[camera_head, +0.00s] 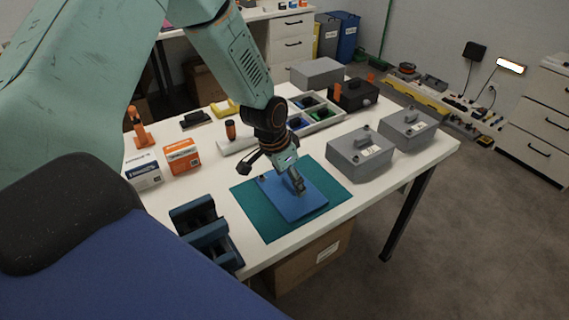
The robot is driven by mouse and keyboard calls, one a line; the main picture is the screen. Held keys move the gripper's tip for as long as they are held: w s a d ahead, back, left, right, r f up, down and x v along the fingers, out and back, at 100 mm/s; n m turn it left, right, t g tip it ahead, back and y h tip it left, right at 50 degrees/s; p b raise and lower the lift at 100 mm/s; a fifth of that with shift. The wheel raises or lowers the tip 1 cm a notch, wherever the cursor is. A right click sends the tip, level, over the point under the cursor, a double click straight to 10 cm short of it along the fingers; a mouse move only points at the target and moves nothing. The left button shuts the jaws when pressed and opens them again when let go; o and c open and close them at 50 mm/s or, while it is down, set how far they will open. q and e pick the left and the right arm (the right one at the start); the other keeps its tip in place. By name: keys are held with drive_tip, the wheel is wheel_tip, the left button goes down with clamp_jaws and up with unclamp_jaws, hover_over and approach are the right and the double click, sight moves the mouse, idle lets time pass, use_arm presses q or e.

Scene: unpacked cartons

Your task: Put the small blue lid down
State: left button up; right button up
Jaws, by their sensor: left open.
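The small blue lid (305,207) lies flat, as far as I can tell, on a teal mat (261,219) near the front edge of the white table (350,192). My left gripper (278,181) points down over the lid's far half, its fingers spread apart. One finger is at the lid's far left and the other is by its middle. The gripper hides part of the lid, and I cannot tell whether the fingers touch it. My right gripper is not in view.
Two grey lidded boxes (360,154) stand right of the mat. A dark blue holder (205,232) stands at the front left. Orange-white and blue-white cartons (181,157) stand behind it. A divided tray (322,122) lies behind the gripper. Bare tabletop separates mat and boxes.

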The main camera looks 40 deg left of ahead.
sight(280, 194)
use_arm(q)
drive_tip(key=p+v, duration=0.5)
drive_tip(key=v, duration=0.7)
drive_tip(key=shift+f, duration=0.15)
